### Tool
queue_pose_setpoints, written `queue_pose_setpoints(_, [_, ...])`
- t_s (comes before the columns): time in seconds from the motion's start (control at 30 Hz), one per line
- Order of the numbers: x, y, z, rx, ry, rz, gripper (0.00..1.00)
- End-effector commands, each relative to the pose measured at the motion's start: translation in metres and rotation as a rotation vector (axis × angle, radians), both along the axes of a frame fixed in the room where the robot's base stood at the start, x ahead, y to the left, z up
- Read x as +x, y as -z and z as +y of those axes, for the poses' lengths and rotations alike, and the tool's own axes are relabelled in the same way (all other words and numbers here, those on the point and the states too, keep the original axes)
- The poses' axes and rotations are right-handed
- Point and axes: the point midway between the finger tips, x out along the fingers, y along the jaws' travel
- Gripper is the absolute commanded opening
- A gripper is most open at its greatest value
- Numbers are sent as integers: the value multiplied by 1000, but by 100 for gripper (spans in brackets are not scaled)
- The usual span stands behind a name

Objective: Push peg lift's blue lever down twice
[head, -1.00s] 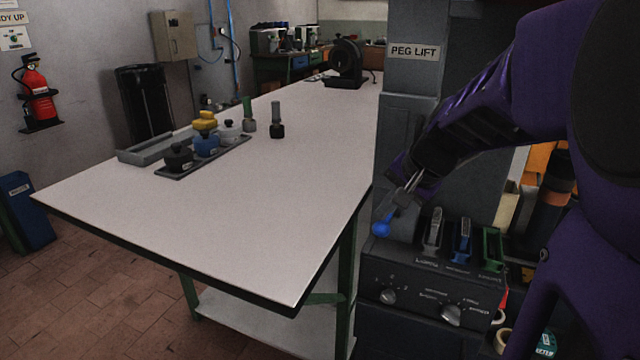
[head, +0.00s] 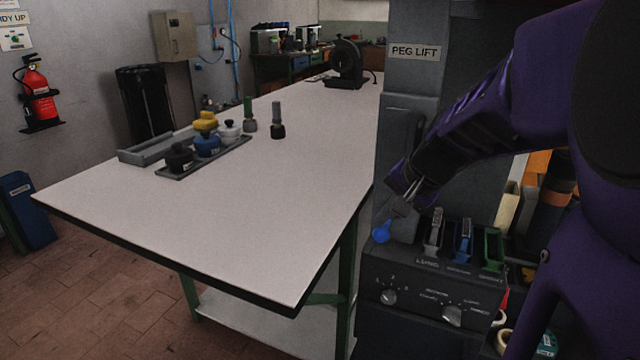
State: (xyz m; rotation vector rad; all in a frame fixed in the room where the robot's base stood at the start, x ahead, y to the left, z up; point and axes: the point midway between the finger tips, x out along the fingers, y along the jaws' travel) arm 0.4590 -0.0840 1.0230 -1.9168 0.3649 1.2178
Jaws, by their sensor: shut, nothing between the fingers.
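The peg lift is the grey column with a dark control box (head: 425,283) at its foot. A blue ball-ended lever (head: 381,236) stands at the box's left, beside the column. My gripper (head: 401,208) is shut and empty, pointing down and left just above and right of the blue ball. Its tips lie close to the lever's upper part; I cannot tell whether they touch it. A blue switch (head: 463,242) sits in a slot on the box top, between a grey switch (head: 433,232) and a green one (head: 493,248).
A white-topped bench (head: 240,220) lies left of the lift. It holds a tray (head: 170,172) with black, blue, white and yellow knobs, two upright pegs and a dark machine (head: 346,64). Two dials are on the box front. Tape rolls lie at lower right.

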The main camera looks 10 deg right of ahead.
Motion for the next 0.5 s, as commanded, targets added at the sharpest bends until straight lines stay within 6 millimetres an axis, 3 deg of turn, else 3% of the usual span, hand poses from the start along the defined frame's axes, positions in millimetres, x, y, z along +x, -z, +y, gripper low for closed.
queue_pose_setpoints(0.5, [-2, 7, 2, 1, -1, 3, 0])
